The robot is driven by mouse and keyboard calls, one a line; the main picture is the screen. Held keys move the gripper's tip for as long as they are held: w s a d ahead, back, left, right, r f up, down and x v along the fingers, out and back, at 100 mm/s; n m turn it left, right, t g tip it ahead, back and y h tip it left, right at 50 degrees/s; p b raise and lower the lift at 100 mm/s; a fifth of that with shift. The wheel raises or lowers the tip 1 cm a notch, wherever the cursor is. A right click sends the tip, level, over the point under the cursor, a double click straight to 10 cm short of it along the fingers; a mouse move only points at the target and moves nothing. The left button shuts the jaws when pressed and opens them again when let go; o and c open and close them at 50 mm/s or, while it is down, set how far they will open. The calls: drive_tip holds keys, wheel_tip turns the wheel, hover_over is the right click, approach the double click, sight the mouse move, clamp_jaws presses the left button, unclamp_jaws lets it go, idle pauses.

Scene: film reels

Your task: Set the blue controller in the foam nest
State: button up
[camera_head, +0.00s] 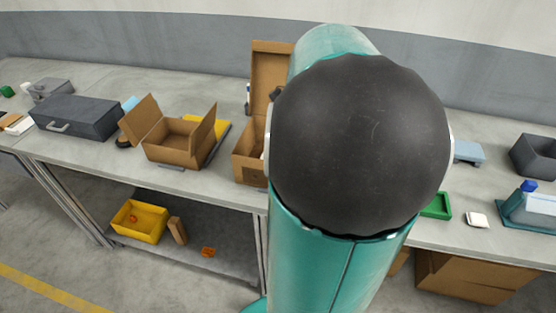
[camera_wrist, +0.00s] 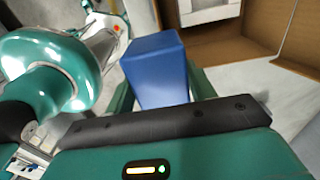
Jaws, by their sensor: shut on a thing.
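The blue controller (camera_wrist: 155,68) shows in the wrist view as a plain blue block. My gripper (camera_wrist: 160,82) is shut on it, with a green finger on each side. An open cardboard box (camera_wrist: 228,50) lies beyond and to the right of the controller, with a pale panel or insert inside it. I cannot tell whether that pale part is the foam nest. In the head view my arm hides the gripper, the controller and much of the middle of the bench.
In the head view, a cardboard box with a raised lid (camera_head: 270,75) stands partly behind my arm. Left of it are another open carton (camera_head: 172,150) and a dark grey case (camera_head: 75,117). A green tray (camera_head: 437,206) and a dark bin (camera_head: 535,156) are at right.

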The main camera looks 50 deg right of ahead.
drive_tip(key=shift+w+d+f, duration=0.2)
drive_tip(key=shift+d+f, duration=0.05)
drive_tip(key=shift+d, duration=0.05)
drive_tip(key=w+d+f, duration=0.2)
drive_tip(key=w+f, duration=0.1)
drive_tip(key=w+d+f, duration=0.2)
drive_tip(key=w+f, duration=0.1)
drive_tip(key=w, duration=0.1)
drive_tip(key=w+d+f, duration=0.2)
drive_tip(key=w+f, duration=0.1)
drive_tip(key=w, duration=0.1)
drive_tip(key=shift+w+f, duration=0.2)
drive_tip(key=shift+f, duration=1.5)
drive_tip(key=shift+f, duration=0.2)
drive_tip(key=o, duration=1.3)
drive_tip(key=shift+c, duration=0.2)
